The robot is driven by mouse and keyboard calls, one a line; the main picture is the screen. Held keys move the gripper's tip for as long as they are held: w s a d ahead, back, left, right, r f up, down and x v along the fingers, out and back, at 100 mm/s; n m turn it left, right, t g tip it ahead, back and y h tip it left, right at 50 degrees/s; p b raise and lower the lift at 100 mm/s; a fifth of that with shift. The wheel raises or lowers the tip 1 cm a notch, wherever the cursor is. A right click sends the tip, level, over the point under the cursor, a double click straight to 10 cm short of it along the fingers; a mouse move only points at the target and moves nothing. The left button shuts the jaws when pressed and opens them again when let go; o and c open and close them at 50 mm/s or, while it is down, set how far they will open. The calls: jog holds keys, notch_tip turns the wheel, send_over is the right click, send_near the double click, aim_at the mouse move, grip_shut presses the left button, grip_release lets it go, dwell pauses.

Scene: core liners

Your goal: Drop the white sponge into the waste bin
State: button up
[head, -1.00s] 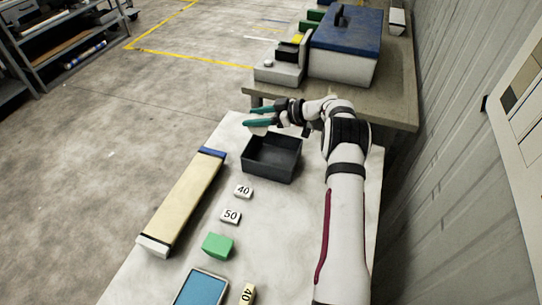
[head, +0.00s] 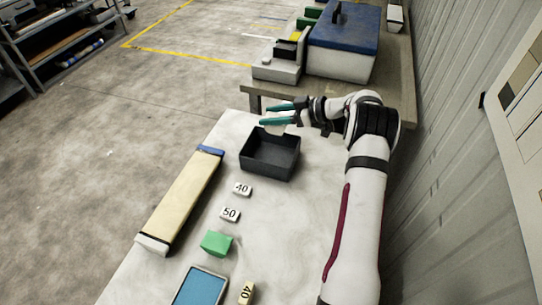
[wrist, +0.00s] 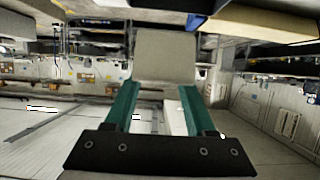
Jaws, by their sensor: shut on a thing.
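My gripper (head: 277,114) has teal fingers and is above the far end of the white table, just beyond the dark open bin. In the wrist view, the teal fingers of my gripper (wrist: 157,100) are shut on a pale, greyish block, the white sponge (wrist: 165,57), at their tips. In the head view the sponge is mostly hidden by the fingers. The dark bin (head: 268,168) stands upright on the table, near side toward me, and looks empty. The gripper is not over the middle of its opening.
A long tan tray (head: 184,200) lies left of the bin. Number tags (head: 230,214), a green block (head: 216,243) and a blue-topped tray (head: 200,288) lie nearer. A bench with a blue-lidded box (head: 341,55) stands beyond. A wall is at right.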

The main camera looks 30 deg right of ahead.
jog(key=shift+f, duration=1.25)
jog(key=o, duration=1.4)
jog(key=v, duration=1.6)
jog(key=shift+f, duration=0.1)
jog(key=shift+a, duration=0.15)
